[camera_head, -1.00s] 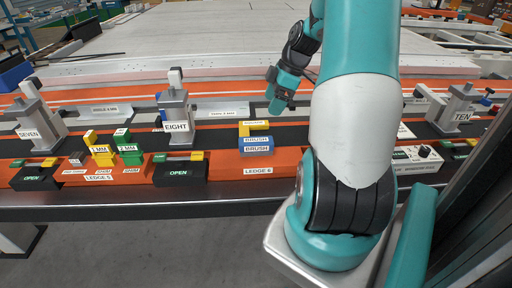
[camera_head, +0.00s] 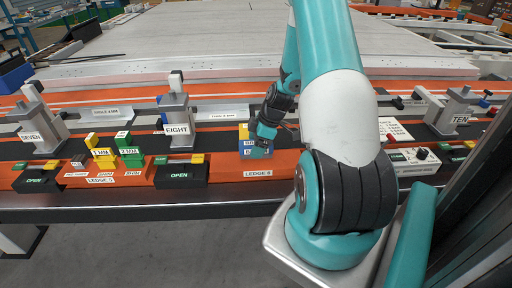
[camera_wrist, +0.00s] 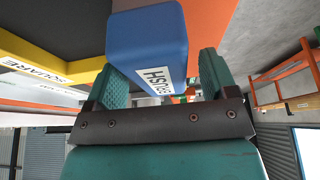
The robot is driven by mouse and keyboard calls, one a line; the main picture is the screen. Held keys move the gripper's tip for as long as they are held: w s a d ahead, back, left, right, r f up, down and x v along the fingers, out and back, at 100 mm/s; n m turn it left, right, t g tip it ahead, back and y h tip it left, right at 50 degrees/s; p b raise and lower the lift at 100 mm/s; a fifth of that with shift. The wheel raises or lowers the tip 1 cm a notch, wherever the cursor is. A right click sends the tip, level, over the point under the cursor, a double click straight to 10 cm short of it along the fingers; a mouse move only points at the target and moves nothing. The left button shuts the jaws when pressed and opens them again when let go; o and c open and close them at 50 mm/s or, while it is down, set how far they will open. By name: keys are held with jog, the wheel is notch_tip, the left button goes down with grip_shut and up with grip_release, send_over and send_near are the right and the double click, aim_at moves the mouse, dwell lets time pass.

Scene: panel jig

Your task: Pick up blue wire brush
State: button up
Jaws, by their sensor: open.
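The blue wire brush (camera_head: 243,150) rests on the orange ledge labelled LEDGE 6 (camera_head: 222,176), partly hidden behind my gripper (camera_head: 262,148) in the head view. In the wrist view, the blue brush (camera_wrist: 146,45) shows as a blue block with a white label, close in front of and between the two teal fingers of my gripper (camera_wrist: 165,80). The fingers are apart, with a gap at the brush's sides. A yellow part labelled SQUARE (camera_wrist: 60,74) shows at the left of the wrist view.
A grey clamp labelled EIGHT (camera_head: 177,125) stands left of the brush. A black OPEN box (camera_head: 180,176) sits beside the ledge. Yellow and green shims (camera_head: 130,155) stand on LEDGE 5 further left. A control box (camera_head: 413,158) is at the right.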

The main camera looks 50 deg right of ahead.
jog(key=shift+x, duration=0.9)
jog(key=shift+f, duration=0.15)
jog(key=shift+c, duration=0.4)
jog(key=c, duration=1)
jog(key=shift+c, duration=0.2)
notch_tip(320, 180, up, 20)
jog(key=shift+r+b, duration=0.25)
jog(key=shift+b, duration=0.1)
